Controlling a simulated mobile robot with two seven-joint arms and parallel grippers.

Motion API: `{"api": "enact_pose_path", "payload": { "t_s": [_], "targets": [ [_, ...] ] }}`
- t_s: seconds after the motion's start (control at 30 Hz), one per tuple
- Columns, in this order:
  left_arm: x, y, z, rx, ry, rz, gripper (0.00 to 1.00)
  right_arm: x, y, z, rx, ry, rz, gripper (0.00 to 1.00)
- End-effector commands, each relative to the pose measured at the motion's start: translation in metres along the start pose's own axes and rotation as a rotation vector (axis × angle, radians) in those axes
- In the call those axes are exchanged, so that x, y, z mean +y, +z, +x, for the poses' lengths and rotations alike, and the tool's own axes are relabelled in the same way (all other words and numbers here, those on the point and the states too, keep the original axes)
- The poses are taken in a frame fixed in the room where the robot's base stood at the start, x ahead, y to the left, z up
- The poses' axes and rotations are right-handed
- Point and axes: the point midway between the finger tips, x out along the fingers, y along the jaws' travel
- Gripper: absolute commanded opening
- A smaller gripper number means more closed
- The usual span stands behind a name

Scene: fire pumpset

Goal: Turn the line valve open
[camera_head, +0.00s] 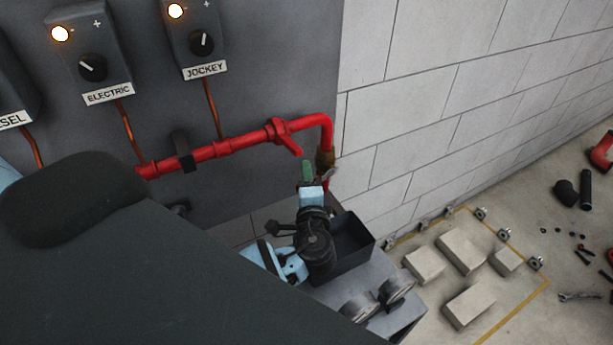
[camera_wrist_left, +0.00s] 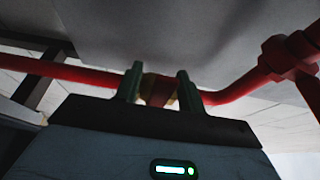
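A red pipe (camera_head: 225,146) runs along the dark panel, with a red valve and its lever (camera_head: 287,140) near its right end; the lever slants down to the right. The pipe then bends down to a brass fitting (camera_head: 325,159). My left gripper (camera_head: 307,172) is just left of this fitting, below the lever. In the left wrist view, the green fingers of my left gripper (camera_wrist_left: 160,88) stand apart, with a red and brass part (camera_wrist_left: 160,90) between or behind them; contact cannot be told. The red valve (camera_wrist_left: 290,57) shows at right there. My right gripper is not in view.
Control boxes labelled ELECTRIC (camera_head: 90,55) and JOCKEY (camera_head: 195,40) hang above the pipe. A dark open tray (camera_head: 352,243) and round gauges (camera_head: 396,289) are below my left gripper. Pale blocks (camera_head: 462,251) and loose parts lie on the floor at right, beside a block wall.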

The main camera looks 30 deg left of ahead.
Motion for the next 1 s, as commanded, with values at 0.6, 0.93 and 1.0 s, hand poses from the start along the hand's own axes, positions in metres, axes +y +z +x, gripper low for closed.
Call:
{"api": "enact_pose_path", "payload": {
  "t_s": [0.6, 0.93, 1.0],
  "targets": [
    [0.0, 0.0001, 0.0003, 0.0, 0.0, 0.0, 0.0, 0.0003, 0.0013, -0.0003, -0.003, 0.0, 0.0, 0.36],
    [-0.0055, -0.0004, 0.0003, 0.0, 0.029, 0.065, 0.0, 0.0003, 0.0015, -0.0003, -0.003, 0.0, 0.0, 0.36],
    [-0.0088, -0.0008, 0.0003, 0.0, 0.043, 0.101, 0.0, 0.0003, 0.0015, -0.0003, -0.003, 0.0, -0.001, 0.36]
  ]
}}
